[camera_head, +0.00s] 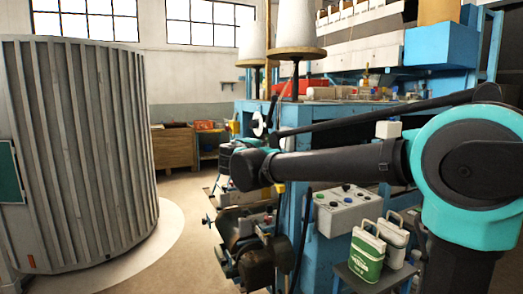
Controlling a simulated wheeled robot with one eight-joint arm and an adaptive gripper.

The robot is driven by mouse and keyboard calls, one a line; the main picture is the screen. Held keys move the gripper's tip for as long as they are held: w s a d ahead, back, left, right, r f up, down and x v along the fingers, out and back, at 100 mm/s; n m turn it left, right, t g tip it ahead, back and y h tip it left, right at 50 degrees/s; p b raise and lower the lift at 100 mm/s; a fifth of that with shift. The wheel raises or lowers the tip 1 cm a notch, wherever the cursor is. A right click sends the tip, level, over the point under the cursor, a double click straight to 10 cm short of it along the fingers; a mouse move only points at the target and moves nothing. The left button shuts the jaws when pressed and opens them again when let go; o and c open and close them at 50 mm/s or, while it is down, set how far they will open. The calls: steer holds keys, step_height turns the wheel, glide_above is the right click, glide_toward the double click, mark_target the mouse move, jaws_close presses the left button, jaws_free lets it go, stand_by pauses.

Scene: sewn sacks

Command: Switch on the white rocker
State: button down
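A pale grey control box (347,209) stands on the blue machine right of centre, below my arm. Its sloped top carries several small round buttons or knobs, among them blue, green, black and red ones. I cannot make out a white rocker on it; any such switch is too small to tell or hidden. My gripper does not show.
A green can (367,254) and a white can (394,239) stand on a small dark stand before the control box. The blue machine (315,262) fills the centre and right. A large ribbed grey cylinder (85,150) stands left. Bare floor (185,235) lies between them.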

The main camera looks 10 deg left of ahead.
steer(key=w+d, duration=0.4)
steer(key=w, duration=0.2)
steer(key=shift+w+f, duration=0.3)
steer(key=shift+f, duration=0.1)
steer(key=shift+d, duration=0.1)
